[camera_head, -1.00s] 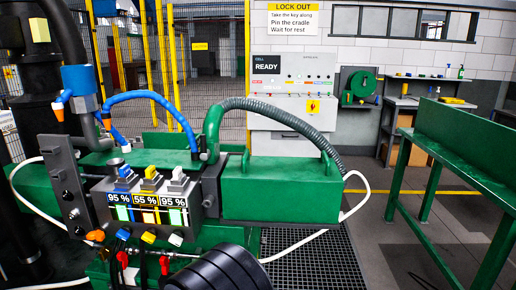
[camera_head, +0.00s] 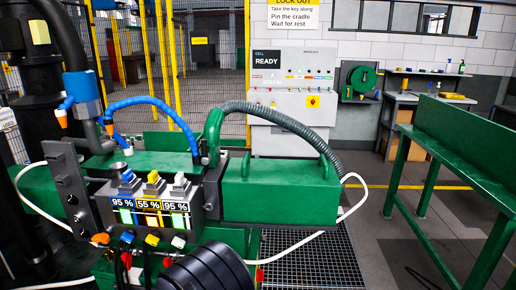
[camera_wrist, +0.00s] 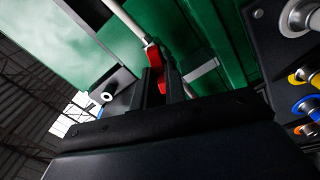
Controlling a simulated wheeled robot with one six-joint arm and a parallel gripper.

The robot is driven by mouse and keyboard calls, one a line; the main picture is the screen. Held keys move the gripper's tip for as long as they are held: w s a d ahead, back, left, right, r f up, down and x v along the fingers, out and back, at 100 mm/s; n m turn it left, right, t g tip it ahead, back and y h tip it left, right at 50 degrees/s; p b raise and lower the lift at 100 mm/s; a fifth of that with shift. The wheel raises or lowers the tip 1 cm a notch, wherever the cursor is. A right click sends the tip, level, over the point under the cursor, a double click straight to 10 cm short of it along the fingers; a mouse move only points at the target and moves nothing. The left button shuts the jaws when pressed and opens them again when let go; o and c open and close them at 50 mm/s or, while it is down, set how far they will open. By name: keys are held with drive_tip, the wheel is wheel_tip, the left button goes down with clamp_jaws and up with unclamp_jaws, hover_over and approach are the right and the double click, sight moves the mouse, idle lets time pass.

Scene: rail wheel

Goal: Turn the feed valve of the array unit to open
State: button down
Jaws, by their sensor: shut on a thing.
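The array unit (camera_head: 150,212) is a dark block with three lit readouts, 95 %, 55 % and 95 %, on a green bench. In the wrist view, a red valve handle (camera_wrist: 154,56) sits at the end of a white pipe. My gripper (camera_wrist: 165,84) is shut on this red handle, its dark fingers at either side. Small red parts show beneath the unit (camera_head: 127,260) and right of my wrist (camera_head: 260,275). I cannot read any open or shut mark.
Coloured ports (camera_wrist: 302,108) lie close right of my gripper in the wrist view. A blue hose (camera_head: 150,95), a grey hose (camera_head: 285,120) and a white hose (camera_head: 345,212) loop around the bench. A green table (camera_head: 455,145) stands right, with floor between.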

drive_tip(key=n+p, duration=0.3)
drive_tip(key=n, duration=0.1)
drive_tip(key=shift+r, duration=0.1)
drive_tip(key=c, duration=1.3)
unclamp_jaws()
drive_tip(key=shift+s, duration=0.1)
drive_tip(key=s, duration=0.7)
drive_tip(key=shift+a, duration=0.3)
drive_tip(key=shift+w, duration=0.1)
